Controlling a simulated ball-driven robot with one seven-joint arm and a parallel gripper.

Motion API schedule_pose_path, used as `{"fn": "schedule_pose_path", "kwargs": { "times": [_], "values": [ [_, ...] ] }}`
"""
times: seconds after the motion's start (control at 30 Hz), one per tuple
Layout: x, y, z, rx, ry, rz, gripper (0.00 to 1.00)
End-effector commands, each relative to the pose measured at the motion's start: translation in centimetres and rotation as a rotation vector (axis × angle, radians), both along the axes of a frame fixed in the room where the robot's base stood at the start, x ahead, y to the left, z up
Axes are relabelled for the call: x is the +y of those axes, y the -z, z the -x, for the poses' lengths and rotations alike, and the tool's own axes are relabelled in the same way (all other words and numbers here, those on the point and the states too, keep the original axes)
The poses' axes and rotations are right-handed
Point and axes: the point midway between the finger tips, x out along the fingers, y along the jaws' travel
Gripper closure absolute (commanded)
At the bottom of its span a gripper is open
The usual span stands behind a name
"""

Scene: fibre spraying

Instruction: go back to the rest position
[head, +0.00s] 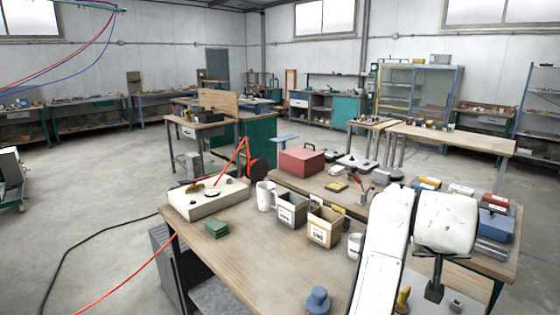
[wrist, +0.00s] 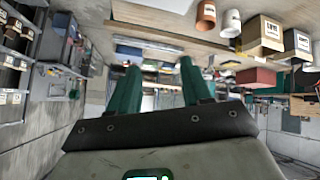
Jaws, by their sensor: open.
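My gripper (wrist: 158,75) shows in the wrist view with two green fingers spread apart. The gap between them is empty, and the fingers touch nothing that I can see. In the head view my white-covered arm rises at the lower right, in front of the wooden workbench (head: 260,245). It hides part of the bench's right side. I cannot clearly make out the fingers in the head view. The wrist view is turned over, with the bench along its top.
On the bench stand a white box with a red jointed arm (head: 205,200), a white jug (head: 265,196), a grey bin (head: 292,210), a cardboard bin (head: 325,228) and a green pad stack (head: 217,229). A red case (head: 301,161) is behind. Floor at left is open, crossed by cables.

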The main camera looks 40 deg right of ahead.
Motion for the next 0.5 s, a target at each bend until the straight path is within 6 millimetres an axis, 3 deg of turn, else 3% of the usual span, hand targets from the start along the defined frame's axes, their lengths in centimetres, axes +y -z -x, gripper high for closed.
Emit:
{"fn": "schedule_pose_path", "kwargs": {
  "times": [0.17,0.27,0.37,0.5],
  "values": [
    [3.2,3.8,-4.0,0.052,-0.263,0.063,0.51],
    [6.1,6.8,-5.8,0.073,-0.420,0.058,0.51],
    [9.8,10.4,-7.0,0.093,-0.575,0.022,0.51],
    [15.8,15.8,-7.0,0.117,-0.774,-0.072,0.51]
  ]
}}
